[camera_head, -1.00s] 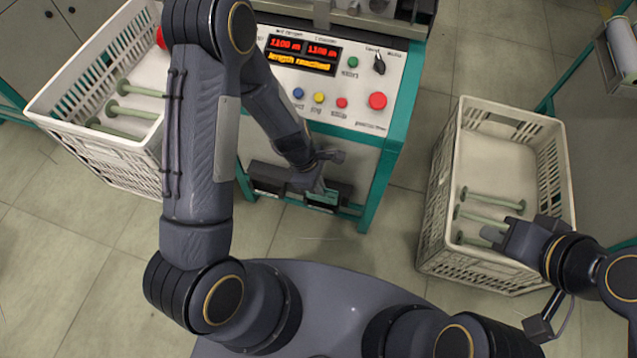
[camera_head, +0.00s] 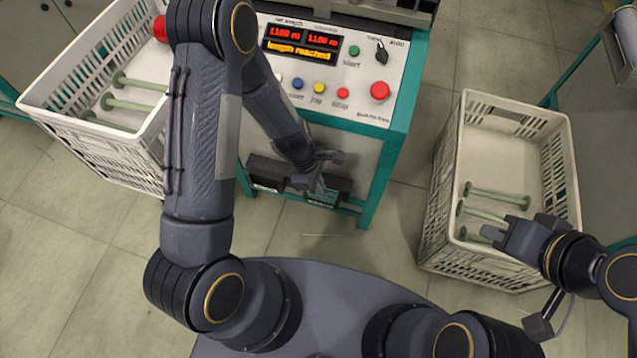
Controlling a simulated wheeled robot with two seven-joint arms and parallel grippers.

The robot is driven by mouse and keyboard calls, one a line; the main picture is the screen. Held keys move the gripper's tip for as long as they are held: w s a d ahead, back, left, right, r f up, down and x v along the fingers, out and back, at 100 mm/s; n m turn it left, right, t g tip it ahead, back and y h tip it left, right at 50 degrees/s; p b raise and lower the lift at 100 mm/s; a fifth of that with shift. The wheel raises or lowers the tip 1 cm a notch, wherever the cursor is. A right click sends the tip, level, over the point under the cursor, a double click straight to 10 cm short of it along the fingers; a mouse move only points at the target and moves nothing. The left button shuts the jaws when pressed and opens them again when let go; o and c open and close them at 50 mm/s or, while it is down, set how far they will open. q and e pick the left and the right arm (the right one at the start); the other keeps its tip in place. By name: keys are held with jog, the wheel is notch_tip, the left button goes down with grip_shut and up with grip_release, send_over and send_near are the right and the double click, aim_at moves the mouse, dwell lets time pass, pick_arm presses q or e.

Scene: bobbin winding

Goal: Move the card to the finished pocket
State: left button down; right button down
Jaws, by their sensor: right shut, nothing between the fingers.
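The teal card (camera_head: 322,198) shows at the right one of two black pockets low on the front of the machine. I cannot tell how deep it sits in there. The right pocket (camera_head: 343,186) is partly covered by my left gripper (camera_head: 318,186), which is right at the card. Its fingertips are too small and dark to show whether they grip it. The left pocket (camera_head: 266,171) is partly hidden by my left arm. My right gripper (camera_head: 492,233) is shut and empty, over the near part of the right crate (camera_head: 437,205).
The winding machine (camera_head: 383,150) has a red stop button (camera_head: 380,91) and a display (camera_head: 303,42) reading "length reached". The right crate holds several green bobbins (camera_head: 497,196). Floor between machine and base is clear.

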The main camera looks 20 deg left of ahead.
pick_arm(q)
jog(key=shift+f, duration=0.1)
dwell(0.3)
jog(key=shift+f, duration=0.35)
dwell(0.3)
jog(key=c, duration=1.5)
grip_release()
jog(key=shift+c, duration=0.2)
jog(key=shift+r, duration=0.15)
jog(key=p+v, duration=0.2)
jog(key=v, duration=0.4)
jog(key=shift+r, duration=0.25)
jog(key=shift+a+r+p, duration=0.25)
jog(key=shift+r+p, duration=0.2)
jog(key=shift+r, duration=0.1)
